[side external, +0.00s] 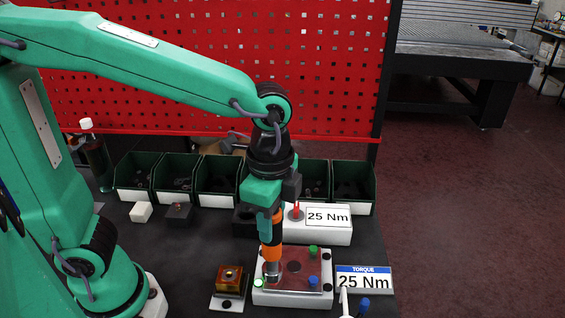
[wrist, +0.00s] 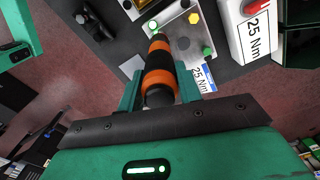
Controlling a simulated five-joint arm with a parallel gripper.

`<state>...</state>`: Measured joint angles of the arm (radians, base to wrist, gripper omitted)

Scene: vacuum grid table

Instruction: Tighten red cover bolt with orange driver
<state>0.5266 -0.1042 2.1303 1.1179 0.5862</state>
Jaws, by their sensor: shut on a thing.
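My gripper (side external: 271,215) is shut on the orange and black driver (side external: 272,250), which points down, nearly upright. The driver's metal tip meets the left front corner of the reddish cover (side external: 294,268) on a pale base (side external: 290,298). I see no red bolt head; the tip may hide it. A green bolt (side external: 313,250) and a blue bolt (side external: 313,281) stand at the cover's right side. In the wrist view the driver (wrist: 158,72) lies between my fingers, with the green bolt (wrist: 207,50) to its right. A lit ring (side external: 258,283) glows beside the tip.
A white box (side external: 325,234) with a red switch (side external: 297,212) and a 25 Nm label stands behind the cover. A torque sign (side external: 363,280) is at right, an amber block (side external: 229,278) at left. Green bins (side external: 137,178) line the back before a red pegboard (side external: 200,90).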

